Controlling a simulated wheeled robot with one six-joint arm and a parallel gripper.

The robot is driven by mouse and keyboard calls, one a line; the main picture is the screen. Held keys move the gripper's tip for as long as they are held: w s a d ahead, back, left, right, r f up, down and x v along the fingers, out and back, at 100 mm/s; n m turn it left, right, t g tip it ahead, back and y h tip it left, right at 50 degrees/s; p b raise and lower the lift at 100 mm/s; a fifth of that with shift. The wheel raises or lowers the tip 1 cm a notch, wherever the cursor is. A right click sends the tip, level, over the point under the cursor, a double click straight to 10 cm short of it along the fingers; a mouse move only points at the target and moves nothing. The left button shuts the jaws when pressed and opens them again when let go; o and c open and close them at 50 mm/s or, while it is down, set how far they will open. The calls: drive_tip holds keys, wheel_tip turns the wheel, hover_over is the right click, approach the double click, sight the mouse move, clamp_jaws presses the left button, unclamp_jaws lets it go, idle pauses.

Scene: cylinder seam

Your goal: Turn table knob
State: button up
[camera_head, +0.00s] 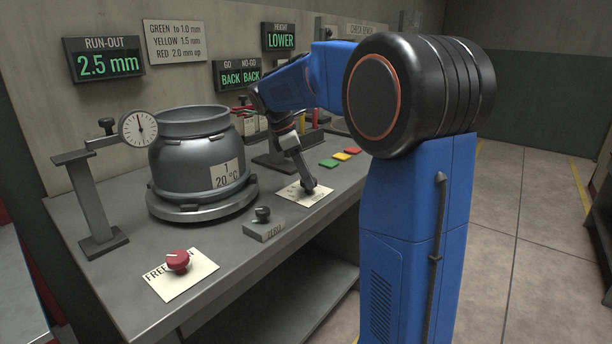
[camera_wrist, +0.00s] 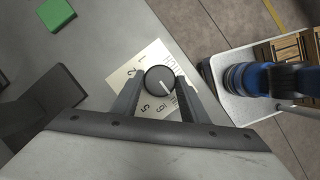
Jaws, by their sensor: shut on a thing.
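The table knob (camera_wrist: 160,81) is a round dark knob with a white pointer line, on a pale card (camera_wrist: 125,76) with printed numbers in the wrist view. My gripper (camera_wrist: 157,88) has one finger on each side of the knob and is shut on it. In the head view my gripper (camera_head: 308,184) reaches down to the card (camera_head: 294,196) on the bench, and the knob is mostly hidden by the fingers. The cylinder (camera_head: 197,150) with a "1 20 °C" label stands on a round turntable (camera_head: 203,209).
A dial gauge (camera_head: 139,129) on a stand touches or nearly touches the cylinder's upper side. A red knob (camera_head: 177,261) on a "FREE" card and a dark "ZERO" knob (camera_head: 262,215) are nearer. Green, yellow and red tiles (camera_head: 342,157) lie behind. A display (camera_head: 103,62) reads run-out 2.5 mm.

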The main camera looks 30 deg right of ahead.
idle(0.3)
drive_tip(key=o, duration=1)
drive_tip(key=v, duration=1.7)
drive_tip(key=shift+w+a+r, duration=0.1)
drive_tip(key=shift+w, duration=0.05)
